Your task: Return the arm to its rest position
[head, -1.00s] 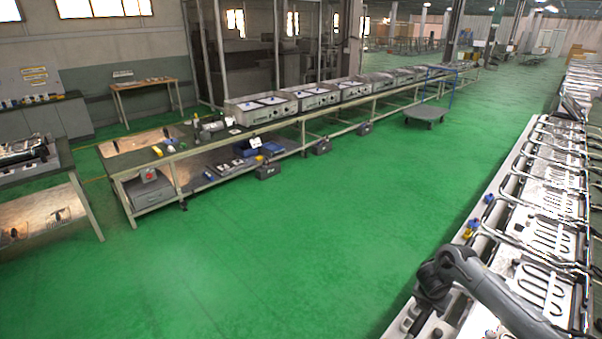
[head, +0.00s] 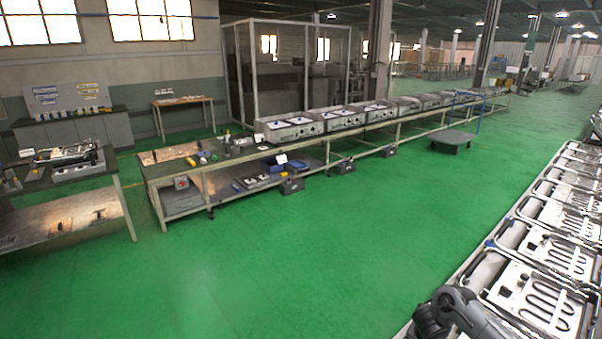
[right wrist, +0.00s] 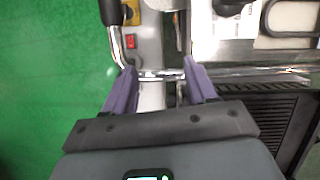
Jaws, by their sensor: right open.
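My right gripper (right wrist: 160,78) shows in the right wrist view with its two purple fingers spread apart. It is open. A shiny metal bar (right wrist: 155,74) and a grey panel edge show in the gap between the fingers; I cannot tell whether the fingers touch them. Part of my dark grey arm (head: 458,312) shows at the bottom right of the head view, in front of the line of heating-element units (head: 545,295). The gripper's fingers are not visible there. My left gripper is in neither view.
A red switch (right wrist: 130,41) sits on the panel near the left finger. Green floor (head: 300,250) is open in the middle. A long workbench (head: 345,150) with metal boxes crosses the back; another table (head: 75,205) stands at left. A cart (head: 452,137) stands near the bench's far end.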

